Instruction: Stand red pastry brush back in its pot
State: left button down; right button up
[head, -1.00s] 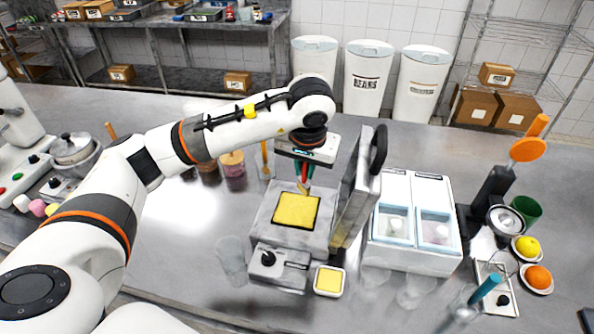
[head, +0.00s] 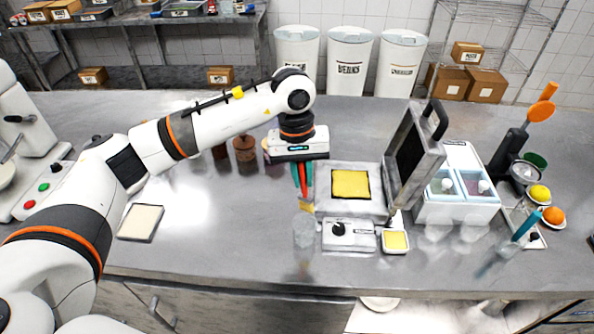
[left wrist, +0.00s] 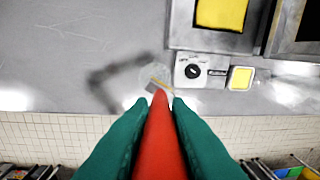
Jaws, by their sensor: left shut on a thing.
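My left gripper (head: 302,188) is shut on the red pastry brush (head: 302,176), which hangs upright with its pale yellow bristles (head: 307,207) down. In the left wrist view, the red brush (left wrist: 161,140) runs between my two green fingers (left wrist: 160,108). A clear pot (head: 304,232) stands on the counter directly below the brush; it also shows faintly in the left wrist view (left wrist: 152,74). The bristles are at or just above the pot's rim; I cannot tell whether they are inside. My right gripper is not in view.
A griddle (head: 325,205) with a yellow square and a raised lid (head: 415,150) stands right of the pot. Its control box (head: 348,235) is close beside the pot. A small yellow dish (head: 395,241) is further right.

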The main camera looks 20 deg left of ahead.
aim_at(300, 205)
pick_arm(q)
jog(key=shift+f, duration=0.8)
jog(key=shift+s+a+f+b, duration=0.1)
jog(key=shift+f+b, duration=0.15)
jog(key=shift+f, duration=0.15)
jog(key=shift+s+a+f+b, duration=0.1)
jog(key=shift+f+b, duration=0.1)
jog(key=shift+f, duration=0.2)
notch_tip(300, 205, down, 4)
jog(key=b, duration=0.4)
jog(key=shift+w+f, duration=0.1)
jog(key=shift+f, duration=0.1)
notch_tip(300, 205, down, 2)
jog(key=b, duration=0.2)
jog(key=shift+f+b, duration=0.15)
jog(key=shift+b, duration=0.2)
jog(key=shift+f+b, duration=0.5)
jog(key=shift+b, duration=0.05)
jog(key=c, duration=1.3)
grip_release()
